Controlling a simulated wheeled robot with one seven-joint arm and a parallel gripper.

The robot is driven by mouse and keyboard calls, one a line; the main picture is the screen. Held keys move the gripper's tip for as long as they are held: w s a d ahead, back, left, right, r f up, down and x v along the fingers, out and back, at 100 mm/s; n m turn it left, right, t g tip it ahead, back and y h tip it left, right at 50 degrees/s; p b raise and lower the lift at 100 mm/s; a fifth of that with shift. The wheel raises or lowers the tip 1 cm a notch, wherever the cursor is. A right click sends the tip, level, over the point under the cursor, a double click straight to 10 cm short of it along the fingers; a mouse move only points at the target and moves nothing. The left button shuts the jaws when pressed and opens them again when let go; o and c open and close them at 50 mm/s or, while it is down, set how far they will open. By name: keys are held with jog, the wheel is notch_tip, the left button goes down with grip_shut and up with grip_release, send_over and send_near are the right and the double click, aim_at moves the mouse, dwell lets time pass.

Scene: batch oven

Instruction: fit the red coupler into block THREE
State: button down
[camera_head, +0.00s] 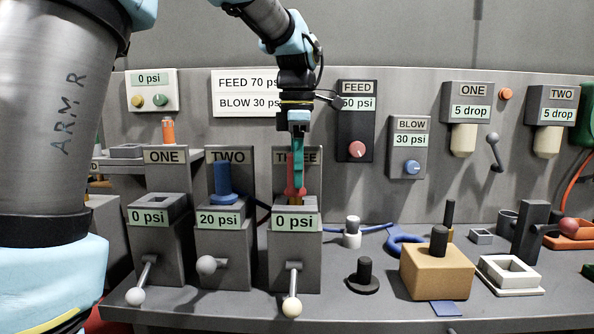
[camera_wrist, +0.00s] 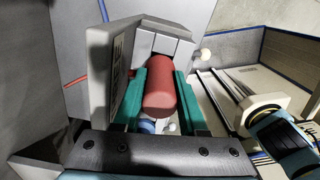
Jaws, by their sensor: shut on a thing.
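The red coupler (camera_head: 291,188) stands upright over block THREE (camera_head: 296,247), close to the socket in its top. I cannot tell whether its lower end is in the socket. My gripper (camera_head: 297,168) comes down from above, its green fingers shut on the coupler. In the wrist view, the red coupler (camera_wrist: 160,95) lies between the two green fingers of my gripper (camera_wrist: 160,80). The block's display reads 0 psi, and its front lever (camera_head: 292,285) points down. My fingers partly hide the coupler and the THREE label.
Block TWO (camera_head: 223,252), at left, holds a blue coupler (camera_head: 222,182) and reads 20 psi. Block ONE (camera_head: 160,250) has an empty top socket and reads 0 psi. A black peg (camera_head: 363,278) and a tan block (camera_head: 436,272) stand to the right.

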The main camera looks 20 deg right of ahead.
jog(key=shift+f+b, duration=0.35)
jog(key=shift+f, duration=0.35)
dwell(0.6)
jog(key=shift+c, duration=1.9)
grip_release()
jog(key=shift+r, duration=0.1)
